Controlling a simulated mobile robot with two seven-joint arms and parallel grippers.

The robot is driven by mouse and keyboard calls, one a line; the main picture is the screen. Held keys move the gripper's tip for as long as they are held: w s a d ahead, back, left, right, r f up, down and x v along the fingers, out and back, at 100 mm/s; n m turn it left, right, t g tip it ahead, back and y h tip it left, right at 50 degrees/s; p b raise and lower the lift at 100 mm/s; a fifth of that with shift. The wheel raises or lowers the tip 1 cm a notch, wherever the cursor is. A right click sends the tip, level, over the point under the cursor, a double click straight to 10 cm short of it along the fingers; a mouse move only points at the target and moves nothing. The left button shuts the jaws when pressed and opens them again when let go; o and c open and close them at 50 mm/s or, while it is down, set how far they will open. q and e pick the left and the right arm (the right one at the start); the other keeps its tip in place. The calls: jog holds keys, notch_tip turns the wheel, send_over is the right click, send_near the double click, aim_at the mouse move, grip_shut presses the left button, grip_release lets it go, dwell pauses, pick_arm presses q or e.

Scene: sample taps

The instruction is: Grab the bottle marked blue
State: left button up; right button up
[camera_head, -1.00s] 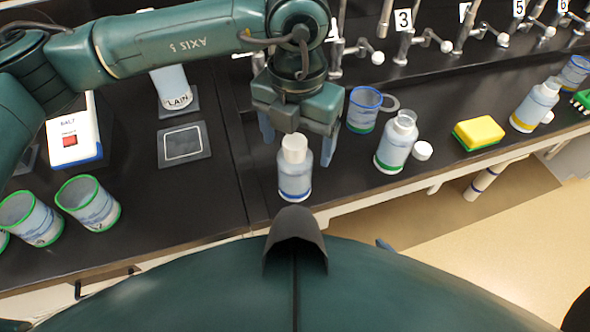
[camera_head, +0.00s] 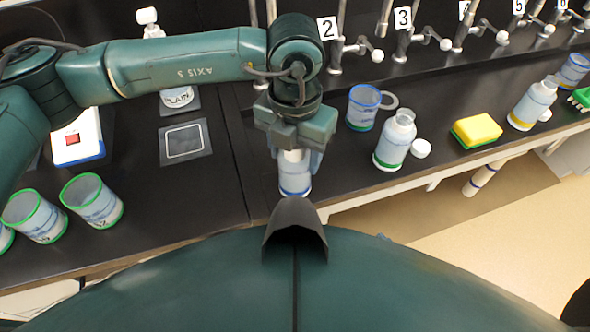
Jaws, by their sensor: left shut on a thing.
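The bottle marked blue (camera_head: 294,184) stands upright near the front edge of the black bench, with a blue band low on its side and a white cap. My left gripper (camera_head: 294,160) comes down over it from above and is shut on its upper part. The gripper hides part of the cap and neck. My right gripper is not in view.
A green-marked bottle (camera_head: 394,142) stands open to the right, its white cap (camera_head: 421,148) beside it. A blue-rimmed beaker (camera_head: 363,108) is behind. A yellow sponge (camera_head: 477,130) and a yellow-banded bottle (camera_head: 532,104) are farther right. Green-rimmed beakers (camera_head: 91,203) stand at left.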

pick_arm(q)
jog(key=c, duration=0.7)
